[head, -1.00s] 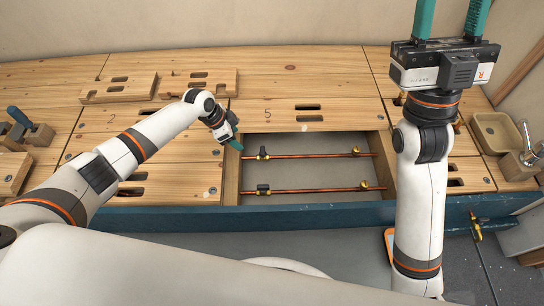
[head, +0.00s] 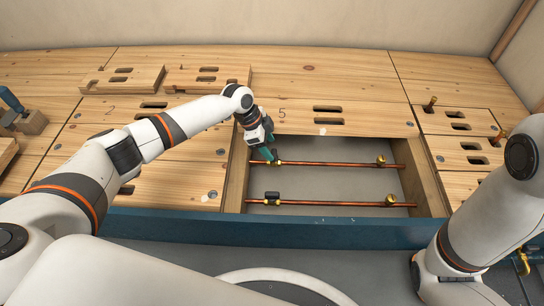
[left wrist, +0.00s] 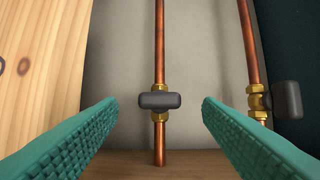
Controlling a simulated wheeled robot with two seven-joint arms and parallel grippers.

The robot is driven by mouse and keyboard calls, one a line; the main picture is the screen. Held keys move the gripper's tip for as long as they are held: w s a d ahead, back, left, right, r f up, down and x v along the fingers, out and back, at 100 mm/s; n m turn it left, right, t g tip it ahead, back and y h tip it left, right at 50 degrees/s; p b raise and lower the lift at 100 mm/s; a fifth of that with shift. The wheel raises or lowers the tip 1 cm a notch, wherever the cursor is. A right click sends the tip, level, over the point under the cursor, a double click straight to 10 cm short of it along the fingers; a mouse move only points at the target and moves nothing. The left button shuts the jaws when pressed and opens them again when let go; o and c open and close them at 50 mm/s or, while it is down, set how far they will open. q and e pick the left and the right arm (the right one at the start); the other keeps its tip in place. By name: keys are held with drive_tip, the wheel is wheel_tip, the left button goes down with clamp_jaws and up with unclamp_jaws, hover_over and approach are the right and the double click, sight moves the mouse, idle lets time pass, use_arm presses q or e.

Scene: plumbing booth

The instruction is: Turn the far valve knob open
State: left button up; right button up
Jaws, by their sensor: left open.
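The far valve knob (left wrist: 160,100) is a dark grey bar lying across a copper pipe with brass fittings. It shows in the middle of the left wrist view, between the two teal fingers, with gaps on both sides. My left gripper (left wrist: 160,108) is open and does not touch the knob there. In the head view my left gripper (head: 271,154) reaches down at the left end of the far copper pipe (head: 330,164) and hides the far knob. The near valve knob (head: 272,197) sits on the near pipe. It also shows at the right of the left wrist view (left wrist: 287,99).
The pipes run across an open recess (head: 330,182) in the wooden bench, bounded by wooden walls and a blue front edge (head: 300,229). Wooden panels with slots (head: 328,118) surround it. My right arm stands at the right, its gripper out of frame.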

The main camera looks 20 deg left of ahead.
sight(273, 153)
use_arm(q)
drive_tip(key=b+x, duration=0.1)
drive_tip(key=x, duration=0.2)
drive_tip(key=shift+f, duration=0.1)
